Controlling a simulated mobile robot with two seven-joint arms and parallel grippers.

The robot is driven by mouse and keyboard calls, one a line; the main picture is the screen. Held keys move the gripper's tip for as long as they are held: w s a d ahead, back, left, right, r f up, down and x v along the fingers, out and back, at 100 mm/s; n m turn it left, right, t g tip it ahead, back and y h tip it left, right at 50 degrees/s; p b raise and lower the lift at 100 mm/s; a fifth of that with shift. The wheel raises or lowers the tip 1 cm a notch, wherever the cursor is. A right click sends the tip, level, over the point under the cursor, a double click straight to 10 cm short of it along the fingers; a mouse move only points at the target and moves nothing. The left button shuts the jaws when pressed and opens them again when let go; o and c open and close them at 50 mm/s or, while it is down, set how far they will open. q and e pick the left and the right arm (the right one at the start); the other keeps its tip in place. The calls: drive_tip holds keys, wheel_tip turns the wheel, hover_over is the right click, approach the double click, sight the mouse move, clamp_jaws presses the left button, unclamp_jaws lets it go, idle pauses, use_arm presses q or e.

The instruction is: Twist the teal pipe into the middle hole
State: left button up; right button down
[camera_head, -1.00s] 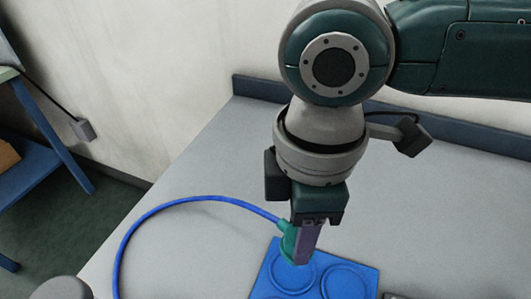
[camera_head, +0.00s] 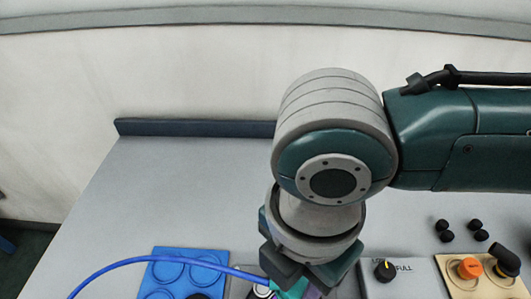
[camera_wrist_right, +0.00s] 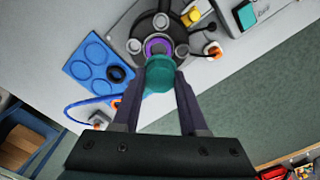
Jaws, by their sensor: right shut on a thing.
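The teal pipe (camera_wrist_right: 160,74) is held between the fingertips of my right gripper (camera_wrist_right: 158,82), and a blue hose (camera_head: 150,261) trails from it to the left. In the head view only a bit of the pipe (camera_head: 291,288) shows under the gripper. In the wrist view a dark round lid (camera_wrist_right: 142,27) lies just beyond the pipe. At its centre is a hole with a purple ring (camera_wrist_right: 154,47), with several grey round fittings about it. The pipe overlaps the ring's near edge in the picture; I cannot tell whether they touch. My left gripper is out of view.
A blue tray (camera_head: 218,258) with round recesses lies left of the gripper. A grey panel with a black knob (camera_head: 385,271) and a tan board with an orange knob (camera_head: 470,268) stand to the right. Several black caps (camera_head: 447,236) lie behind them. The back left table is clear.

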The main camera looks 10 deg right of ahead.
drive_tip(key=shift+w+a+f+b, duration=0.1)
drive_tip(key=shift+f+b, duration=0.45)
drive_tip(key=shift+f, duration=0.05)
wheel_tip(320, 180, down, 4)
drive_tip(key=b, duration=0.4)
drive_tip(key=shift+r, duration=0.1)
drive_tip(key=shift+f+b, duration=0.3)
drive_tip(key=shift+f, duration=0.15)
drive_tip(key=shift+f, duration=0.15)
drive_tip(key=shift+f, duration=0.1)
drive_tip(key=shift+f, duration=0.15)
drive_tip(key=shift+f, duration=0.25)
